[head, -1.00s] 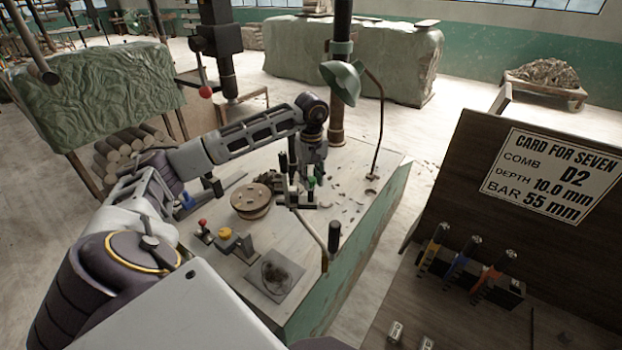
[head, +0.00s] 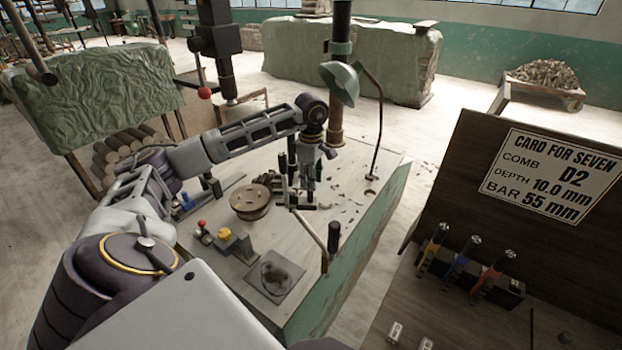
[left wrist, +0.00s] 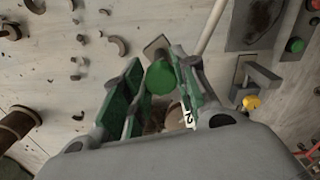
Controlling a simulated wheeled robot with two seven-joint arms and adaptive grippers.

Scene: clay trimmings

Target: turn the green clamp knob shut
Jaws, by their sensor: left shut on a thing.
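The green clamp knob (left wrist: 161,78) shows in the left wrist view between the green-padded fingers of my left gripper (left wrist: 155,70), which is shut on it. In the head view my left gripper (head: 308,178) reaches down over the clamp on the workbench, beside the round wooden disc (head: 250,200). There the fingers and wrist hide most of the clamp, and I cannot make out the knob clearly. My right gripper is not in view.
The workbench (head: 215,260) also bears a yellow knob (head: 224,234), a red-topped lever (head: 202,224), a dark square plate (head: 273,275) and scattered clay trimmings. A green lamp (head: 342,80) and a bent rod stand close to the arm. A card board (head: 470,170) stands at right.

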